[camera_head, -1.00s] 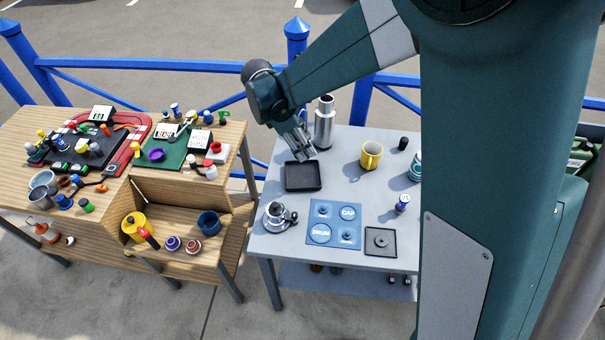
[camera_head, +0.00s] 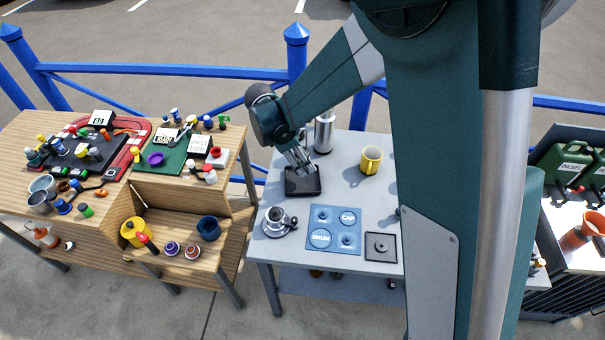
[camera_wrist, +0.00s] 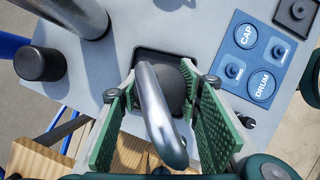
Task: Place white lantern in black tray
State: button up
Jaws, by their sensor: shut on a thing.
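My gripper (camera_head: 305,167) points down over the black tray (camera_head: 303,190) on the grey table. In the wrist view, its green ribbed fingers (camera_wrist: 160,120) are shut around a rounded dark grey body with a curved silver bar (camera_wrist: 152,100), which I take to be the white lantern. Little white shows on it. The black tray (camera_wrist: 150,54) lies behind the held thing, mostly covered by it. I cannot tell whether the held thing touches the tray floor. In the head view it is too hidden to make out.
A steel flask (camera_head: 325,132) stands just behind the tray. A yellow mug (camera_head: 371,160) is to the right. A metal pot (camera_head: 278,222), a blue labelled board (camera_head: 334,229) and a small dark square tray (camera_head: 381,247) lie in front. A cluttered wooden bench (camera_head: 185,225) stands left.

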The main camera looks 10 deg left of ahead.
jog(key=shift+f, duration=1.15)
jog(key=shift+f, duration=1.85)
jog(key=shift+f+b, duration=0.15)
jog(key=shift+b, duration=0.2)
jog(key=o, duration=0.9)
jog(key=shift+o, duration=0.2)
jog(key=shift+r, duration=0.2)
jog(key=p+v, duration=0.1)
jog(key=v, duration=1.1)
jog(key=shift+d, duration=0.1)
